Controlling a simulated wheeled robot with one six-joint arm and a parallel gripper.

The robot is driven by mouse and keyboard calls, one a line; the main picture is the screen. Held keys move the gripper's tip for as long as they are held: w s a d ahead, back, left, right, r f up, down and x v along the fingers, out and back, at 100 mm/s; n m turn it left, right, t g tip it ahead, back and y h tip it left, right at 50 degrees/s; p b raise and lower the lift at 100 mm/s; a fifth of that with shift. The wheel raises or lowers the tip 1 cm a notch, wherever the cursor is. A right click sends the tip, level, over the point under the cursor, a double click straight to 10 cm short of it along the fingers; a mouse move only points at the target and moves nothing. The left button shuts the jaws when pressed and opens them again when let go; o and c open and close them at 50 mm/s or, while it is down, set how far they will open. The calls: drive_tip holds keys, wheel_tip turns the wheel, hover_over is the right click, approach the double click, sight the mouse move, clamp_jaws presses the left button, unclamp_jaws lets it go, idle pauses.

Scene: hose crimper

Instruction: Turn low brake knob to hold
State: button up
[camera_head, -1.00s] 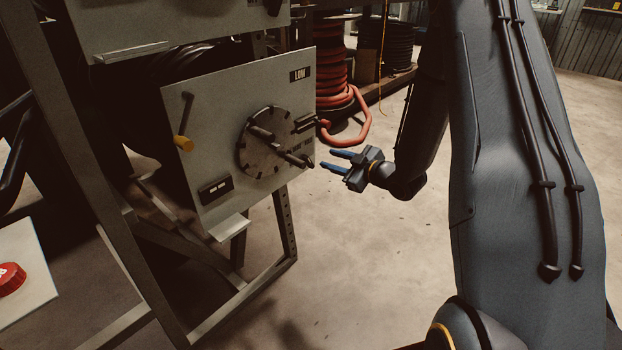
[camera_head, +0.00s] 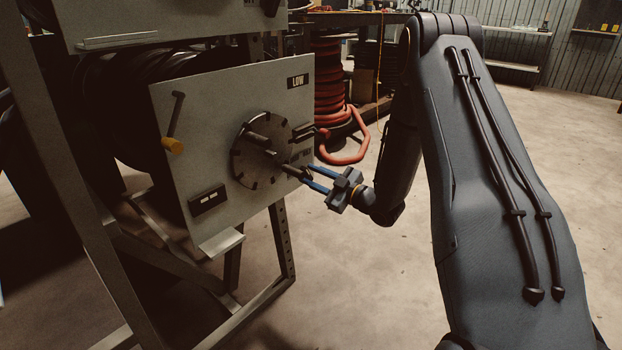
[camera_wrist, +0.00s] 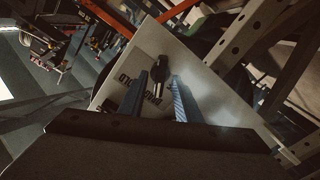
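The low brake knob (camera_head: 303,132) is a dark bar-shaped knob near the right edge of the grey panel (camera_head: 200,110) marked LOW. Dark lettering, partly readable, sits beside it. My gripper (camera_head: 308,175) has two blue fingers, which are open and empty. In the head view they are just right of the panel, with the tips near the end of the dark crank handle. In the wrist view the dark knob (camera_wrist: 160,68) shows between and beyond the blue fingers (camera_wrist: 158,82). Whether a finger touches it cannot be told.
A dark crank bar (camera_head: 270,152) stands out from a round plate (camera_head: 243,165) left of my gripper. A red hose (camera_head: 347,150) loops behind. Open floor lies right of the panel.

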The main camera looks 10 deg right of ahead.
drive_tip(key=shift+w, duration=0.15)
clamp_jaws()
drive_tip(key=shift+r+m+p, duration=0.1)
drive_tip(key=shift+m+p, duration=0.2)
drive_tip(key=shift+p, duration=0.1)
drive_tip(key=shift+r+m+p, duration=0.1)
drive_tip(key=shift+m+p, duration=0.9)
drive_tip(key=m+p, duration=0.2)
drive_tip(key=m, duration=0.2)
drive_tip(key=m+p, duration=0.3)
drive_tip(key=m, duration=0.2)
drive_tip(key=shift+w+d+f+p, duration=0.1)
drive_tip(key=shift+d+f+p, duration=0.1)
drive_tip(key=shift+p, duration=0.15)
drive_tip(key=shift+m, duration=0.3)
